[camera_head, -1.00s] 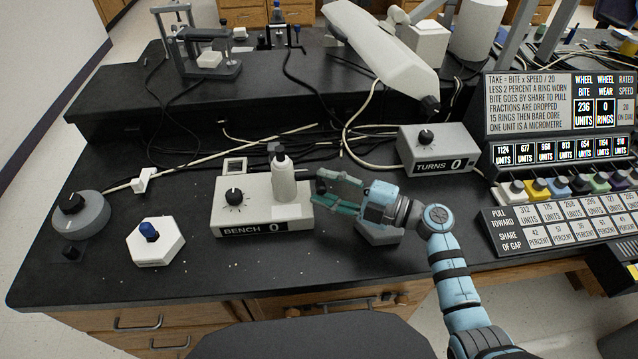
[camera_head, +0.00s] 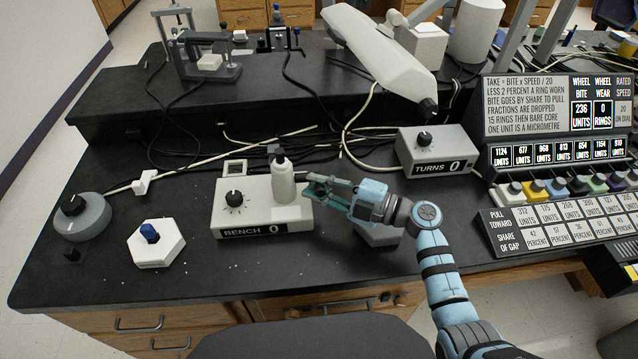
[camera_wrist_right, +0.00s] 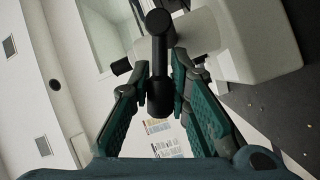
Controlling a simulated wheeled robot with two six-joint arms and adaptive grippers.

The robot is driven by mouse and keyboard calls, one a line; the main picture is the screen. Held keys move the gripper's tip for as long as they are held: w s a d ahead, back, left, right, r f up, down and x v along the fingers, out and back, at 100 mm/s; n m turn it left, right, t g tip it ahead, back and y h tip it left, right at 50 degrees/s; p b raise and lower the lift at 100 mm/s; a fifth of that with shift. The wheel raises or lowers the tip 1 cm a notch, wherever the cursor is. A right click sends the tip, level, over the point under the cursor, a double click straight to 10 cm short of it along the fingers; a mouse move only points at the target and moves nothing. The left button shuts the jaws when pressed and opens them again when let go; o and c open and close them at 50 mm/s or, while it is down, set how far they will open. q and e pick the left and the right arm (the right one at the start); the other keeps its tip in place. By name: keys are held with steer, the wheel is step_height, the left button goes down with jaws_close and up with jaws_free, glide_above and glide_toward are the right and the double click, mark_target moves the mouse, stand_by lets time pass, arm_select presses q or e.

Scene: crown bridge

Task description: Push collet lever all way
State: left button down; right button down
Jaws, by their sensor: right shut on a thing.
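The collet lever is a black rod with a rounded end, on the side of an upright white handpiece (camera_head: 283,183) at the bench unit. In the right wrist view the collet lever (camera_wrist_right: 160,90) runs between my green fingers. My right gripper (camera_head: 312,186), coming from the right, is shut on the lever; its fingertips also show in the right wrist view (camera_wrist_right: 163,75). In the head view the fingers hide much of the lever. My left gripper is not in view.
The handpiece stands at the white BENCH box (camera_head: 235,212), whose display reads 0. A white hexagonal base with a blue knob (camera_head: 150,233) and a round grey dial (camera_head: 80,218) are to the left. The TURNS box (camera_head: 436,152) stands behind right. Cables lie behind.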

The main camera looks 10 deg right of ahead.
steer(key=m+p, duration=0.1)
steer(key=p, duration=0.2)
steer(key=r+m+g+h+p, duration=0.1)
steer(key=p, duration=0.3)
steer(key=w+r+m+p, duration=0.1)
steer(key=p, duration=0.3)
steer(key=shift+r+m+g+h, duration=0.2)
steer(key=shift+m+g+h, duration=0.2)
steer(key=shift+w+m+g+p, duration=0.4)
steer(key=shift+m+p, duration=0.3)
steer(key=shift+p, duration=0.35)
steer(key=c, duration=1.5)
jaws_free()
